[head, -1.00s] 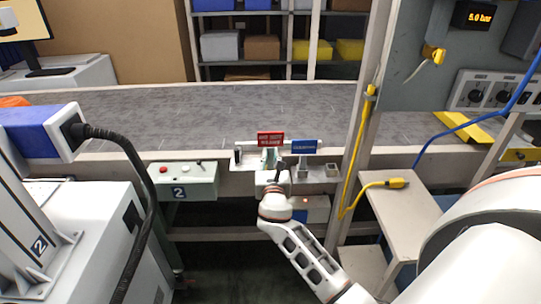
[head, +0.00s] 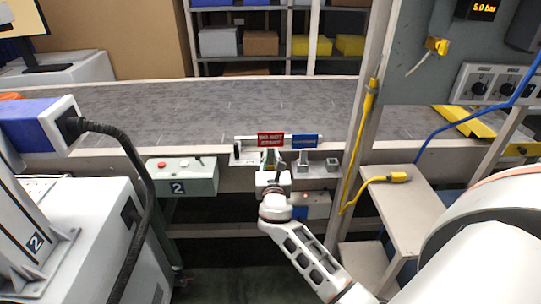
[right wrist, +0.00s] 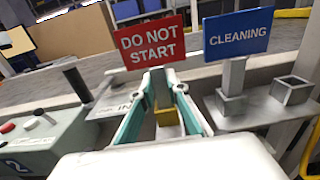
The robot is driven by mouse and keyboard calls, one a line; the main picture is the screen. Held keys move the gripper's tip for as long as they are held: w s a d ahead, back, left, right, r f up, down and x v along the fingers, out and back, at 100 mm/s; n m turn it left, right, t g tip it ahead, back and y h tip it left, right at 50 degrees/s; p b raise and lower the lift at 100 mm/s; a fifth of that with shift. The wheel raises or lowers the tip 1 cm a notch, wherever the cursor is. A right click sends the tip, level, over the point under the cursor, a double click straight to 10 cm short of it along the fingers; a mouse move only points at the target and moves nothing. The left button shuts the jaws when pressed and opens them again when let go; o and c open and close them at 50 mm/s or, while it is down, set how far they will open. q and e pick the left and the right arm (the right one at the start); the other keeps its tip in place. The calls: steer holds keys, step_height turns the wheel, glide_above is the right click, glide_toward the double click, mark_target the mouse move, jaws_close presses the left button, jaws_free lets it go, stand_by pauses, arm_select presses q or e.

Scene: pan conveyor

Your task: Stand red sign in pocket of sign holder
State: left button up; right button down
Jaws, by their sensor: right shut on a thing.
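The red sign (head: 270,139) reads DO NOT START in the right wrist view (right wrist: 150,42). My right gripper (head: 271,160) is shut on its lower part; a yellowish piece (right wrist: 166,112) shows between the teal fingers (right wrist: 163,104). The sign is upright, slightly tilted in the wrist view. The sign holder is a grey plate (right wrist: 262,112) on the conveyor's near edge. A blue CLEANING sign (right wrist: 238,33) stands in one pocket (right wrist: 231,103). The pocket to its right (right wrist: 293,90) is empty; it also shows in the head view (head: 332,165). My left gripper is out of view.
A control box (head: 182,179) with a red button stands left of the holder. A dark upright handle (right wrist: 77,84) lies between them. A post with a yellow cable (head: 350,170) rises at the right. The conveyor belt (head: 200,113) behind is clear.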

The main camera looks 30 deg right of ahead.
steer(key=shift+f, duration=0.45)
steer(key=c, duration=1.9)
jaws_free()
steer(key=v, duration=1.2)
